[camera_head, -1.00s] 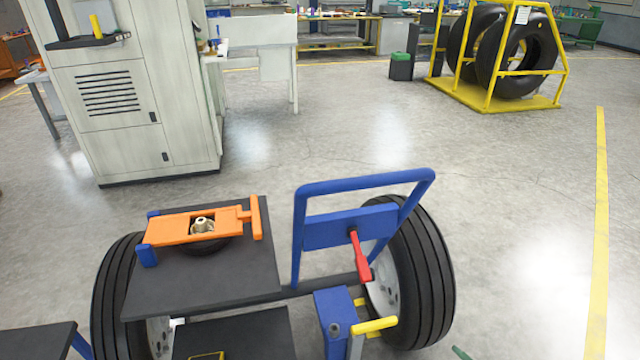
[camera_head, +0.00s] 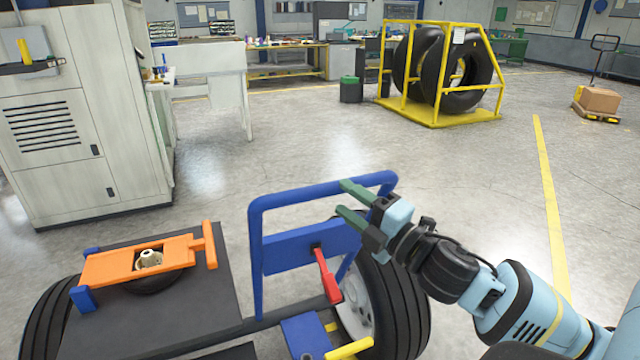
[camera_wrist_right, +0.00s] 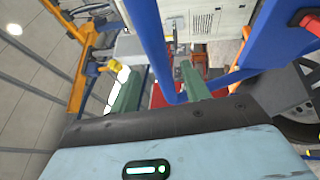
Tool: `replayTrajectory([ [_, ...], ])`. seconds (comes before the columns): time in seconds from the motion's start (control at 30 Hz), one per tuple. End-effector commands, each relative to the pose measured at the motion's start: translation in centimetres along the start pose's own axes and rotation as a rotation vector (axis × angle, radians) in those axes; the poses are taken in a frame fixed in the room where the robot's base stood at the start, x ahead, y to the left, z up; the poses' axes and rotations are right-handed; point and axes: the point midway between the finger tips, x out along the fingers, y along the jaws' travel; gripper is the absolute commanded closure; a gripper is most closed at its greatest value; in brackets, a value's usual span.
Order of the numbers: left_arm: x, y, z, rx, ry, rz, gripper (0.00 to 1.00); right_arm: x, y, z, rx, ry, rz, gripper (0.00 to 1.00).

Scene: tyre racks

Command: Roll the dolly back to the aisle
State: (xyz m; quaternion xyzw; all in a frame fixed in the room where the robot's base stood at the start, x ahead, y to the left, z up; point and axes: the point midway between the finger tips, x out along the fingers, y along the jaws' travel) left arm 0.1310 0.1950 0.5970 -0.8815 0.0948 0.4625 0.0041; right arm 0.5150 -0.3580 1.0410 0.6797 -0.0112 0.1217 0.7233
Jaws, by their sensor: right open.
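The dolly has a blue tube handle (camera_head: 290,197), a blue cross panel with a red lever (camera_head: 327,274), and a tyre at each side, the right one (camera_head: 400,300) partly behind my arm. My right gripper (camera_head: 343,199) is open at the handle's upper right, with its green fingers above and below the top bar. In the right wrist view the blue bar (camera_wrist_right: 148,45) runs between the two open fingers (camera_wrist_right: 158,95). Whether they touch it, I cannot tell. My left gripper is out of view.
An orange clamp (camera_head: 150,262) lies on a dark plate at the left. A grey cabinet (camera_head: 75,110) stands behind at left. A yellow tyre rack (camera_head: 440,122) and a pallet truck with a box (camera_head: 598,100) stand farther back. The floor between is clear, with a yellow line (camera_head: 550,200).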

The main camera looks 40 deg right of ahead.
Motion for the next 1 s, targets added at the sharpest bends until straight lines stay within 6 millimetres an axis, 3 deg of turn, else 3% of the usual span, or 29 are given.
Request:
replayTrajectory([
  [0.6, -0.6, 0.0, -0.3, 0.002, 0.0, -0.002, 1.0, 6.3, 0.1, 0.1, 0.002, -0.002, 0.002, 0.53],
  [1.0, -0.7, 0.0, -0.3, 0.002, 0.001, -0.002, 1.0, 7.0, 0.0, 0.0, 0.001, -0.001, -0.001, 0.53],
])
